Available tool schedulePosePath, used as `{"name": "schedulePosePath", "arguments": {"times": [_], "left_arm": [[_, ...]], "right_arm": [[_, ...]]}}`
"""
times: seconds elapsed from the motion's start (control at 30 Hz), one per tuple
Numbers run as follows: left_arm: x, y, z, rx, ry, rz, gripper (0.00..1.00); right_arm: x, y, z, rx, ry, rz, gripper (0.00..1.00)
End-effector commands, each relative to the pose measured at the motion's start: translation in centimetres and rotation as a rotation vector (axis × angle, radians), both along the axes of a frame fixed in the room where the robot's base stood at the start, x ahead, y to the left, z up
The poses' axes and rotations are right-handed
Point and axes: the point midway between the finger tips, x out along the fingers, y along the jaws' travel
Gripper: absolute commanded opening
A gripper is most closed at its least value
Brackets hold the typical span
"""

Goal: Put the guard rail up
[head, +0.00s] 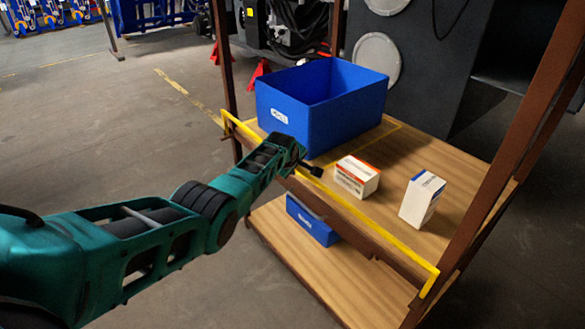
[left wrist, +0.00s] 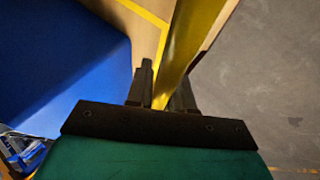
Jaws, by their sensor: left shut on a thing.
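The guard rail (head: 375,224) is a yellow bar along the front edge of the upper wooden deck (head: 448,168) of a brown-framed rack. Its short bent ends sit by the left and right front posts. It appears close to the deck edge; its exact height is hard to tell. My left gripper (head: 313,171) reaches the rail left of its middle. In the left wrist view the rail (left wrist: 189,45) passes between the dark fingers of my left gripper (left wrist: 166,92), which is shut on it. My arm hides part of the rail. My right gripper is not in view.
A large blue bin (head: 290,122) stands on the deck behind my gripper. A white-and-orange box (head: 356,178) and a white-and-blue box (head: 421,200) stand right of it. A smaller blue bin (head: 313,222) sits on the lower shelf. Brown posts (head: 480,180) flank the deck.

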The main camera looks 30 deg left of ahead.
Motion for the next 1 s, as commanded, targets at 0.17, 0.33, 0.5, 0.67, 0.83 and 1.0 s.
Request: {"name": "schedulePosePath", "arguments": {"times": [0.17,0.33,0.5,0.67,0.83,1.0], "left_arm": [[0.0,0.0,0.0,0.0,0.0,0.0,0.0],[0.0,0.0,-0.1,0.0,0.001,0.0,0.22],[-0.1,0.0,-0.1,0.0,0.001,0.0,0.39],[-0.1,0.0,-0.1,0.0,0.002,0.001,0.42],[-0.1,0.0,0.1,0.0,0.002,0.001,0.42],[-0.7,-0.2,1.1,-0.001,0.001,0.0,0.42]], "right_arm": [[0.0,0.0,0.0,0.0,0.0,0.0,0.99],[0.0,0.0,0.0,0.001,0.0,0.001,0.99],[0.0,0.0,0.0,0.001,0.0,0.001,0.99],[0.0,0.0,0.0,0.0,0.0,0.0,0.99],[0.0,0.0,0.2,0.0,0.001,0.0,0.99],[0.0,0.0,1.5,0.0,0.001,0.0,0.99]]}}
